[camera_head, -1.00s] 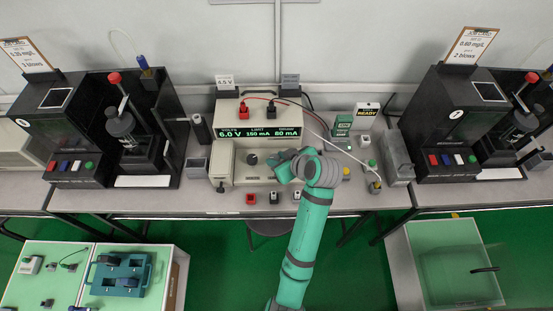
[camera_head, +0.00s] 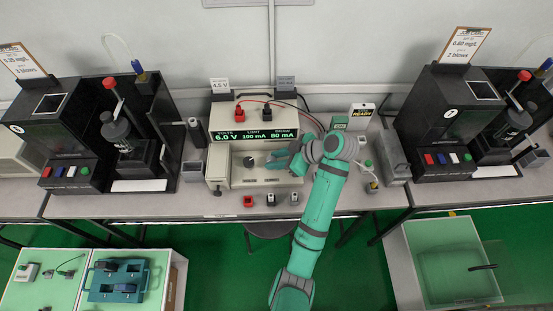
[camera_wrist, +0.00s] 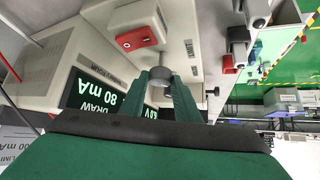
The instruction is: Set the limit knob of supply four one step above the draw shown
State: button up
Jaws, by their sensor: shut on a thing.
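The power supply (camera_head: 227,152) stands on the bench in the head view. Its green display (camera_head: 255,135) reads 6.0 V, limit 100 mA and draw 80 mA. In the wrist view part of the display (camera_wrist: 97,93) shows upside down, with the draw at 80 mA. My gripper (camera_head: 270,164) is at the supply's front panel. In the wrist view my gripper (camera_wrist: 161,84) is shut on a grey round knob (camera_wrist: 160,74), its fingers on either side. A dark knob (camera_head: 249,161) on the panel is free, left of my gripper. My gripper hides the held knob in the head view.
Red and black plugs (camera_head: 238,113) with leads sit on top of the supply. Small red, black and grey pieces (camera_head: 248,200) lie along the bench's front edge. Black tester stands (camera_head: 100,140) flank it left and right. A READY sign (camera_head: 361,113) stands to the right.

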jog(key=shift+f, duration=0.1)
jog(key=o, duration=1)
jog(key=shift+a, duration=0.1)
jog(key=shift+o, duration=0.2)
jog(key=v, duration=1.1)
jog(key=shift+a, duration=0.1)
dwell(0.3)
